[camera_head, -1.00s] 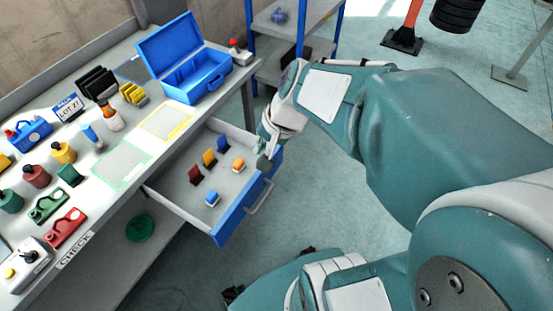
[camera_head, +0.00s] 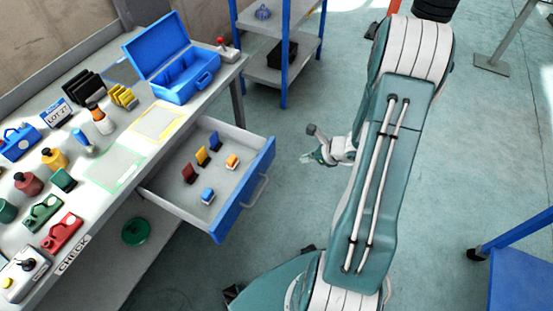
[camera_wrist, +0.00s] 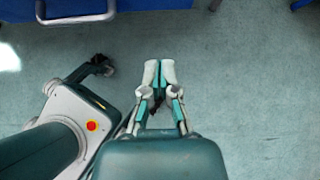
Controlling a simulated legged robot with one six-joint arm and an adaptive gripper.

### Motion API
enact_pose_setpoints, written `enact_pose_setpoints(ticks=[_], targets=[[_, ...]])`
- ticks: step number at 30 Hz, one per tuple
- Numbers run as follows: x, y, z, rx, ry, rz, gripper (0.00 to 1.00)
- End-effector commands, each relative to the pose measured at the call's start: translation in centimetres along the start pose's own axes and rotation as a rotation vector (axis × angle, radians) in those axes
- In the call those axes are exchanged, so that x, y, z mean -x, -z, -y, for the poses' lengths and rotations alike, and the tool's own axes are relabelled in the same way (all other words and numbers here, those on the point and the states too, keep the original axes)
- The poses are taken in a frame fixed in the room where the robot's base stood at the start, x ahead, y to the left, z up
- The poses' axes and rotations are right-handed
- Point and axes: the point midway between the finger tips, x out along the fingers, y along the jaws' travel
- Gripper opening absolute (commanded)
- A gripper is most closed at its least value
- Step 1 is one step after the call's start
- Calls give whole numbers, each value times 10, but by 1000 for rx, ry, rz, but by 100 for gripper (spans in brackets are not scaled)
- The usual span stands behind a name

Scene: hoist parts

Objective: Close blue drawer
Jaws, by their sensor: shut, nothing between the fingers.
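The blue-fronted drawer (camera_head: 241,201) is pulled out from under the workbench, with a grey handle (camera_head: 256,191) on its face. Inside lie small red, yellow, orange and blue items. My gripper (camera_head: 308,144) is to the right of the drawer front in the head view, apart from it, over open floor. In the wrist view my gripper (camera_wrist: 159,66) has its fingertips together with nothing between them. The drawer's handle (camera_wrist: 75,12) shows at the top left of the wrist view, clear of the fingers.
The workbench (camera_head: 95,219) carries bottles, tools and an open blue toolbox (camera_head: 176,86). A blue-posted shelf (camera_head: 284,59) stands behind. A blue frame (camera_head: 520,262) is at the lower right. The floor beside the drawer is clear.

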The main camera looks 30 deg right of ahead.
Motion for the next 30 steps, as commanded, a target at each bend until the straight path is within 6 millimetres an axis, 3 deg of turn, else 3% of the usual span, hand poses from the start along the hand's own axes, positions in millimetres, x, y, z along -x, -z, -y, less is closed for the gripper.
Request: enact_pose_setpoints(ticks=[5,20,30], targets=[[-12,3,1,-19,3,1,0],[-103,3,0,-14,0,-1,0],[-128,-25,1,-12,3,1,0]])
